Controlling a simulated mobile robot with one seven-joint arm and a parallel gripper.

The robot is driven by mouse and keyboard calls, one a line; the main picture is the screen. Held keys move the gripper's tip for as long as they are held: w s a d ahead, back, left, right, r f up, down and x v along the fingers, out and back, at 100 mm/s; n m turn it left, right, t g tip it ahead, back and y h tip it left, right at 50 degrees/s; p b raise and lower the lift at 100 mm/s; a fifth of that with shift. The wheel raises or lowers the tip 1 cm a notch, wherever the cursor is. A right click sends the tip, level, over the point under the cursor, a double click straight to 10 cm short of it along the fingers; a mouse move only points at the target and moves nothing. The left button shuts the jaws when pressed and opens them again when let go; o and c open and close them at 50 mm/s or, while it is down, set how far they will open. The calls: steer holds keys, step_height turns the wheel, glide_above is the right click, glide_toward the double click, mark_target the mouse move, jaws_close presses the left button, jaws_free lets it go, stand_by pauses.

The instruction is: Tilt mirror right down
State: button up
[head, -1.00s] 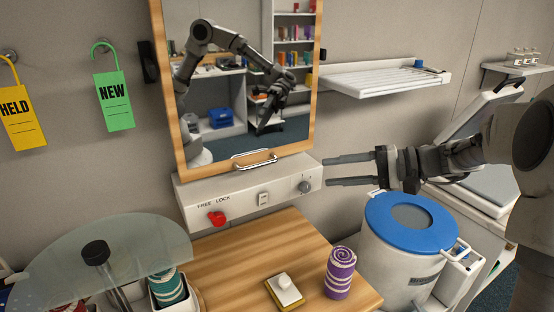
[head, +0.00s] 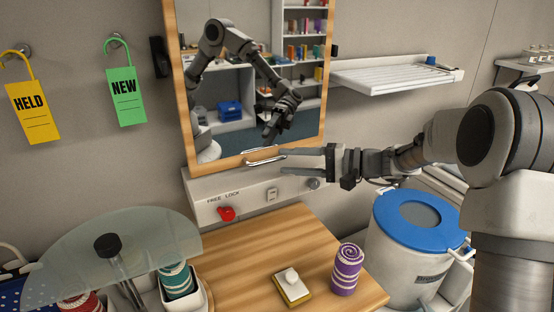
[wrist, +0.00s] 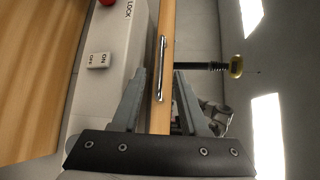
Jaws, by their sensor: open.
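The mirror (head: 240,90) in a wooden frame is on the wall and reflects my arm. A metal bar handle (head: 265,155) is on its bottom frame edge; it also shows in the wrist view (wrist: 161,65). Below is a white housing (head: 205,192) marked FREE and LOCK, with a red knob (head: 227,214) at its left end. My gripper (head: 285,160) is open, fingers pointing left, at the right end of the handle. In the wrist view the fingers (wrist: 155,100) lie on either side of the frame edge and the handle's near end. I cannot tell whether they touch it.
The housing also carries an on/off switch (head: 271,195) and a round dial (head: 313,183). Below are a wooden counter (head: 230,260), a purple roll (head: 346,270) and a blue-lidded bin (head: 412,222). A glass disc (head: 120,245) is at left.

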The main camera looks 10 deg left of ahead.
mark_target(273, 160)
steer(key=shift+w+a+f, duration=0.15)
steer(key=shift+a, duration=0.8)
steer(key=shift+w+a+f, duration=0.1)
steer(key=shift+a, duration=0.8)
jaws_close()
